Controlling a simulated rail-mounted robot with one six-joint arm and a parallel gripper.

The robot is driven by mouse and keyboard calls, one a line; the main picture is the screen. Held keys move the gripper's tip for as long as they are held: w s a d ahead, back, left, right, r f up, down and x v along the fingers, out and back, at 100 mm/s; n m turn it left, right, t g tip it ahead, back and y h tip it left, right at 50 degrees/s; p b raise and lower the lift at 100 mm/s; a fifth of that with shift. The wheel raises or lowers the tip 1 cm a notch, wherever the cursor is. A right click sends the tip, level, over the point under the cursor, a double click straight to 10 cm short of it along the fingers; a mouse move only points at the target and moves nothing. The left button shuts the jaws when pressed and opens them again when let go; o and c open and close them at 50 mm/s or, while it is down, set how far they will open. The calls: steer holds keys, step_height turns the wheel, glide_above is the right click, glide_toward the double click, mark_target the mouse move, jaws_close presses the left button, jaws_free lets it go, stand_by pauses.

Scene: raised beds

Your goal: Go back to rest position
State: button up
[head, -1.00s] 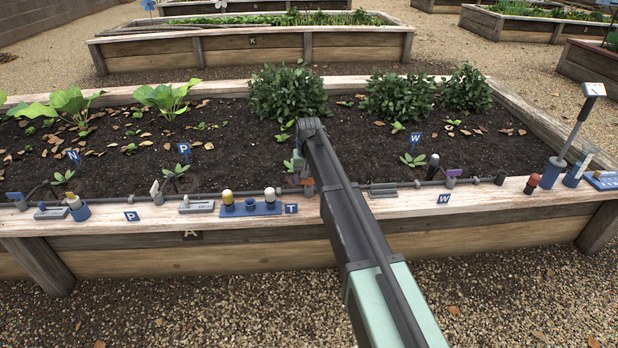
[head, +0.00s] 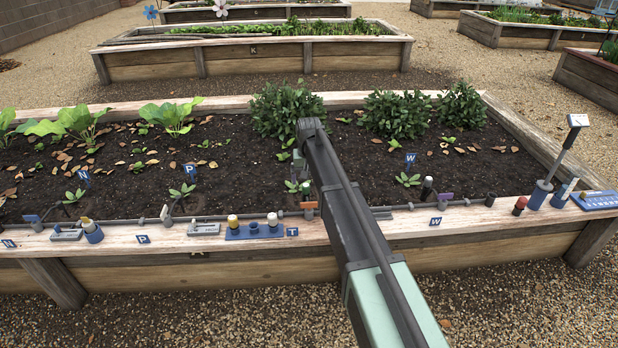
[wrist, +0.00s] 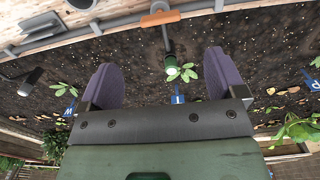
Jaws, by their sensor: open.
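In the wrist view my gripper (wrist: 165,80) is open, with its two purple fingers wide apart and nothing between them. Below it are dark soil, a small seedling (wrist: 184,72) and a grey emitter with a green end (wrist: 170,66). In the head view my arm (head: 340,200) reaches from the lower right over the bed's front edge.
A sensor post (head: 560,158) stands at the right. Bushes (head: 397,114) grow behind. Gravel (head: 250,310) in front is clear.

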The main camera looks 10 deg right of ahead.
steer(key=s+d+n, duration=0.1)
steer(key=s+d, duration=0.2)
steer(key=s, duration=3.4)
step_height(320, 180, up, 33)
steer(key=w+p, duration=0.2)
steer(key=p, duration=3.1)
steer(key=shift+w+r, duration=0.15)
steer(key=shift+r, duration=0.05)
